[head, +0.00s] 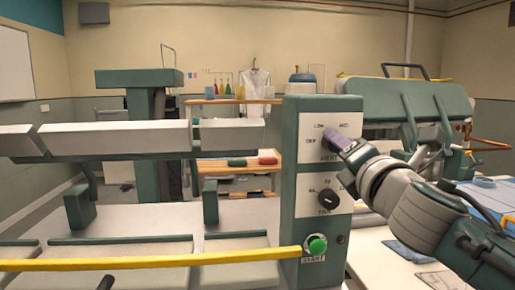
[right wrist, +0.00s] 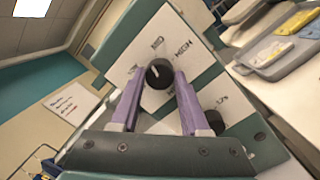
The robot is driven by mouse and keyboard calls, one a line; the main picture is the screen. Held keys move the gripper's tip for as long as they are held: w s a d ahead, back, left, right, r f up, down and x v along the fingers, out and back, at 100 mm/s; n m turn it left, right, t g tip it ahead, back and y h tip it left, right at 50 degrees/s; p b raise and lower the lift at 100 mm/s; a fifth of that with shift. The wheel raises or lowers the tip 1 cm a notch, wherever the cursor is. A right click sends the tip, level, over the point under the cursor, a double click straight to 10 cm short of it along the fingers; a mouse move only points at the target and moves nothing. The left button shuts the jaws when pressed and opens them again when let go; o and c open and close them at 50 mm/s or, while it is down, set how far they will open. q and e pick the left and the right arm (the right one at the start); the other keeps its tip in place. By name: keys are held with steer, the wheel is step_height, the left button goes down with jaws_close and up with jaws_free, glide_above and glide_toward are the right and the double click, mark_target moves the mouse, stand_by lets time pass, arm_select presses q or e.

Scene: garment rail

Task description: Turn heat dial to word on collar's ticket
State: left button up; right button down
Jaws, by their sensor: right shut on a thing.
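The heat dial (right wrist: 159,74) is a black round knob on a white plate, with a pale pointer line slanting toward the upper left. The words MED (right wrist: 158,42) and HIGH (right wrist: 183,48) show beside it. In the head view, LOW (head: 319,126), MED and OFF surround the spot, with HEAT below. My right gripper (head: 335,141) has purple fingers shut on the dial and hides it in the head view; the fingers also flank it in the right wrist view (right wrist: 156,88). A white garment (head: 254,88) hangs at the back; I cannot read any collar ticket. My left gripper is not in view.
The panel stands on a green column (head: 289,190). Below the heat plate is a second black dial (head: 326,197), marked TIME, and a green START button (head: 317,245). A yellow bar (head: 150,260) crosses the front left. A green press (head: 400,105) stands at right.

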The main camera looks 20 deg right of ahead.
steer(key=shift+a+r+m+g+h+p, duration=0.1)
steer(key=shift+m+g+h+p, duration=0.25)
steer(key=shift+m, duration=3.4)
steer(key=shift+a+r+m+g+h+p, duration=0.1)
steer(key=shift+m+g+h+p, duration=0.3)
steer(key=shift+m, duration=3.35)
steer(key=shift+d+m, duration=0.1)
steer(key=shift+m, duration=0.2)
steer(key=shift+c, duration=2)
jaws_free()
steer(key=v, duration=1)
steer(key=shift+b, duration=0.35)
